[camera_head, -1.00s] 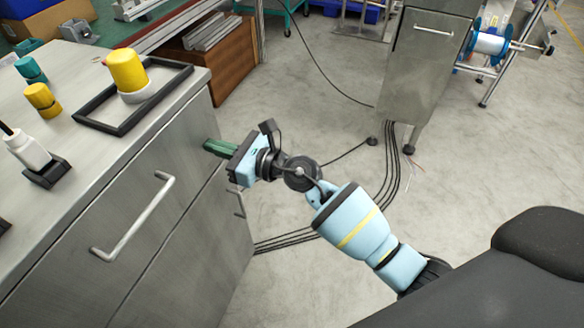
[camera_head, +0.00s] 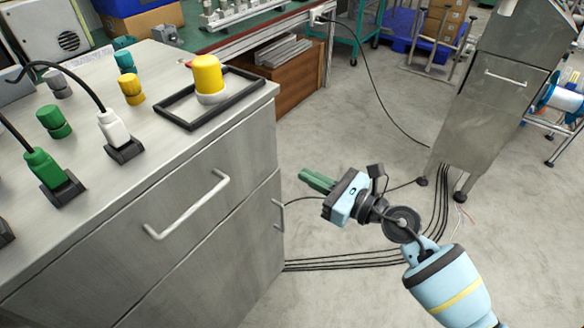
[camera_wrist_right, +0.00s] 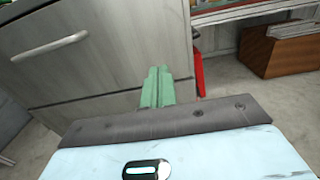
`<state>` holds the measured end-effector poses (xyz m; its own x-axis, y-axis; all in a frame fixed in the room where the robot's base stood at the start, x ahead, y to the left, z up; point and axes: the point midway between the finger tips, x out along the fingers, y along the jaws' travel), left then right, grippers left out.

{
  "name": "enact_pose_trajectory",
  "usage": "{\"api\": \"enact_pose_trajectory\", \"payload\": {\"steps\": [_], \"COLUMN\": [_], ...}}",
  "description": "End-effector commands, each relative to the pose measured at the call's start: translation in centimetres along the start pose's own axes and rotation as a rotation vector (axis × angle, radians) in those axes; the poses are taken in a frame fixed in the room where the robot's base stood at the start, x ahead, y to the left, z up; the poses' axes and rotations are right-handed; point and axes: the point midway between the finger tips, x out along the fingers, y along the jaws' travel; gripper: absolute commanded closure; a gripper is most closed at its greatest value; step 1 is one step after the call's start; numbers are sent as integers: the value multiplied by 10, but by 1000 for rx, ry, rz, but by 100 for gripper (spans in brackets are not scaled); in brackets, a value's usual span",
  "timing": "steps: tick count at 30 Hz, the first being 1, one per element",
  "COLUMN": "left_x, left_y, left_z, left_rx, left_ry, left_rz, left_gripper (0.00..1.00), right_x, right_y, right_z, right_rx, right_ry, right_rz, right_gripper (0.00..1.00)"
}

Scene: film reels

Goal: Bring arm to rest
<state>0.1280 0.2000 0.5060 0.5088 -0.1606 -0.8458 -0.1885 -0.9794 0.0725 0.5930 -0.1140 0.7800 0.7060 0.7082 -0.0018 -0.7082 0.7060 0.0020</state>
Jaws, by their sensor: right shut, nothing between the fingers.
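My right gripper (camera_head: 318,181) has green fingers that lie together with nothing between them. It is held in the air to the right of the metal cabinet (camera_head: 120,250), apart from it, over the open floor. The right wrist view shows the shut green fingers (camera_wrist_right: 157,87) in front of the cabinet front (camera_wrist_right: 110,50). My right arm reaches in from the lower right of the head view. My left gripper is not in view.
The cabinet top holds a yellow-capped cylinder (camera_head: 208,76) in a black frame (camera_head: 165,117), several coloured knobs and a green plug (camera_head: 44,165). A handle (camera_head: 190,208) juts from the cabinet. A steel stand (camera_head: 487,95) is at right; cables (camera_head: 345,262) cross the floor.

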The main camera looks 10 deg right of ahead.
Motion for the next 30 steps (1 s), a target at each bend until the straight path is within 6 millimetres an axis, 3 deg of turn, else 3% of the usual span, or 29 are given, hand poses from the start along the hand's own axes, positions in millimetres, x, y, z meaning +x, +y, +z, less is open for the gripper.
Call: {"api": "enact_pose_trajectory", "payload": {"steps": [3,8,22,26,30], "left_x": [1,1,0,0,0], "left_y": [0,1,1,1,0], "left_z": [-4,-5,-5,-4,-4], "left_rx": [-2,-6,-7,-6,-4], "left_ry": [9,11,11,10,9], "left_rz": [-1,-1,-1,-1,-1], "left_gripper": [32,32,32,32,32], "right_x": [-19,-32,-37,-49,-78], "right_y": [0,0,3,15,35], "right_z": [-2,-1,-3,-19,-50], "right_rx": [0,0,27,226,663], "right_ry": [3,2,-3,-35,-106], "right_rz": [0,1,-1,-26,-109], "right_gripper": [100,100,100,100,100]}}
